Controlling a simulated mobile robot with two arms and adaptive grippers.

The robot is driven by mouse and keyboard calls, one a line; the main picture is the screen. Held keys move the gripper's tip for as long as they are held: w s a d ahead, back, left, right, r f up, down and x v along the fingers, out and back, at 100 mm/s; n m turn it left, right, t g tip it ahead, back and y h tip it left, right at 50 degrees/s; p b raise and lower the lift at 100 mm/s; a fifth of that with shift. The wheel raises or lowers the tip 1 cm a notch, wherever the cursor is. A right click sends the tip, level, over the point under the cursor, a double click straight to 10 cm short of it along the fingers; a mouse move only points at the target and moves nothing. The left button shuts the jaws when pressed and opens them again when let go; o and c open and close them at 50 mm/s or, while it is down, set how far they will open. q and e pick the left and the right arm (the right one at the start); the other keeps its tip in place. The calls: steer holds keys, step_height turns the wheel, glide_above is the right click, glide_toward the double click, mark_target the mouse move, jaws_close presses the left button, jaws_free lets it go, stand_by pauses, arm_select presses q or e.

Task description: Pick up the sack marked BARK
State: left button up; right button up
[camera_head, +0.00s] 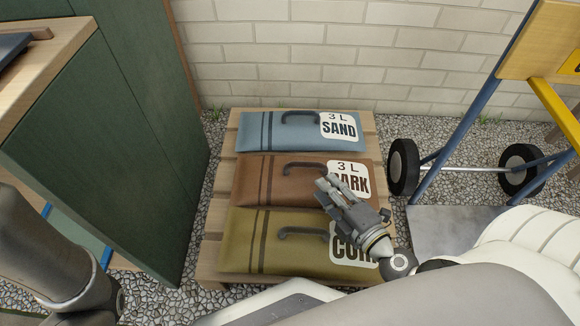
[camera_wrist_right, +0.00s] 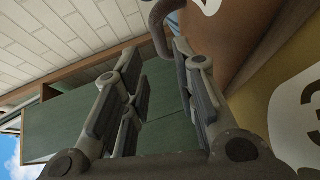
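The brown sack marked BARK (camera_head: 258,180) lies flat in the middle of three sacks, its label partly hidden behind my right gripper. Its dark handle (camera_head: 302,168) arches up from its top. My right gripper (camera_head: 327,181) is over the label side of the sack, close to the handle's right end. In the right wrist view my right gripper (camera_wrist_right: 155,52) has its two fingers apart with nothing held between them. The handle (camera_wrist_right: 158,28) shows at the fingertips there; I cannot tell whether it touches them. The brown sack (camera_wrist_right: 235,45) fills the upper right. My left gripper is out of view.
A blue SAND sack (camera_head: 265,133) lies behind and an olive CORK sack (camera_head: 265,258) in front, all on a wooden pallet (camera_head: 216,212). A green cabinet (camera_head: 110,140) stands left, a hand truck (camera_head: 455,168) right. A brick wall (camera_head: 330,60) is behind.

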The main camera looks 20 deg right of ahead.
mark_target(306, 163)
steer(key=p+x, duration=0.1)
steer(key=x, duration=0.2)
steer(key=shift+w+p, duration=0.4)
steer(key=shift+w, duration=0.05)
steer(key=shift+w+f, duration=0.1)
steer(key=shift+w, duration=0.45)
steer(key=x, duration=0.4)
steer(key=shift+w+p, duration=0.1)
steer(key=shift+p, duration=0.3)
steer(key=shift+w+f, duration=0.2)
steer(key=shift+w, duration=0.35)
steer(key=shift+c, duration=0.2)
jaws_close()
